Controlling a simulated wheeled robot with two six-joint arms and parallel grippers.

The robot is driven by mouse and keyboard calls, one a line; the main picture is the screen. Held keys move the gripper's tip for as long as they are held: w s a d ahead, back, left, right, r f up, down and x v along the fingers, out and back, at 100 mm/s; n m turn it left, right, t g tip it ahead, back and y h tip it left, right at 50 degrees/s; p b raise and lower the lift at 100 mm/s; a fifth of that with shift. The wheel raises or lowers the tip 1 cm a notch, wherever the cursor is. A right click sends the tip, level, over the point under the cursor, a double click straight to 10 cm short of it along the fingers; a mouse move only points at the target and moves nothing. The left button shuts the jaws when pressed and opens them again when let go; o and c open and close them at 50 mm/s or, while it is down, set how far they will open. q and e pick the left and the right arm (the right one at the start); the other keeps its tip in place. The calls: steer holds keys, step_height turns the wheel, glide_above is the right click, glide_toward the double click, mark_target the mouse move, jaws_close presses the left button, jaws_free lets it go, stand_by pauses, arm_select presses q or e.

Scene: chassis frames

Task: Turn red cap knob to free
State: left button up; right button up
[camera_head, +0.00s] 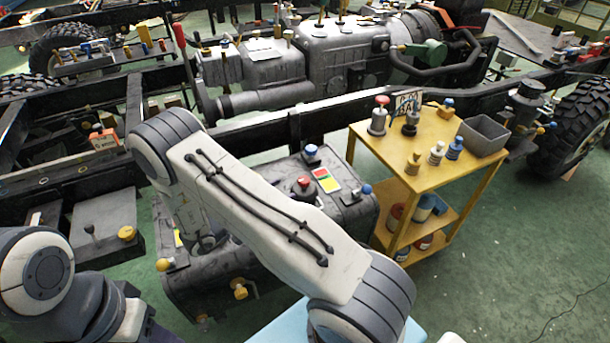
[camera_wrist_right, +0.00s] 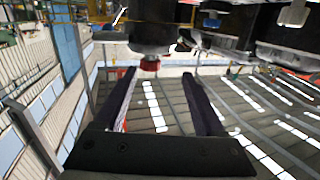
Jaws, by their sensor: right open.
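A red-capped knob (camera_head: 304,182) stands on top of a dark grey box (camera_head: 270,205) on the chassis frame, beside a red, yellow and green label (camera_head: 326,180). My white arm crosses in front of the box and hides part of it. In the right wrist view my right gripper (camera_wrist_right: 160,73) is open, with nothing between its two dark fingers. A small red part (camera_wrist_right: 150,64) under a dark cylinder shows just beyond the fingertips; I cannot tell whether it is the same knob. In the head view the right fingertips are not clear. My left gripper is not in view.
A blue-capped part (camera_head: 311,152) and yellow fittings (camera_head: 240,289) are on the box. A yellow cart (camera_head: 374,140) to the right carries another red-capped item (camera_head: 381,101), bottles and a grey bin (camera_head: 483,136). Black frame rails (camera_head: 330,122) run behind. Green floor is free at the right.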

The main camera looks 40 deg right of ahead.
mark_target(309, 179)
steer(key=shift+s+d+g+h, duration=0.25)
steer(key=shift+s+g+h, duration=0.05)
steer(key=shift+s+g, duration=0.2)
steer(key=shift+s+d, duration=0.1)
steer(key=shift+d, duration=0.25)
steer(key=d, duration=0.9)
steer(key=shift+d+p, duration=0.3)
steer(key=shift+d, duration=0.1)
jaws_close()
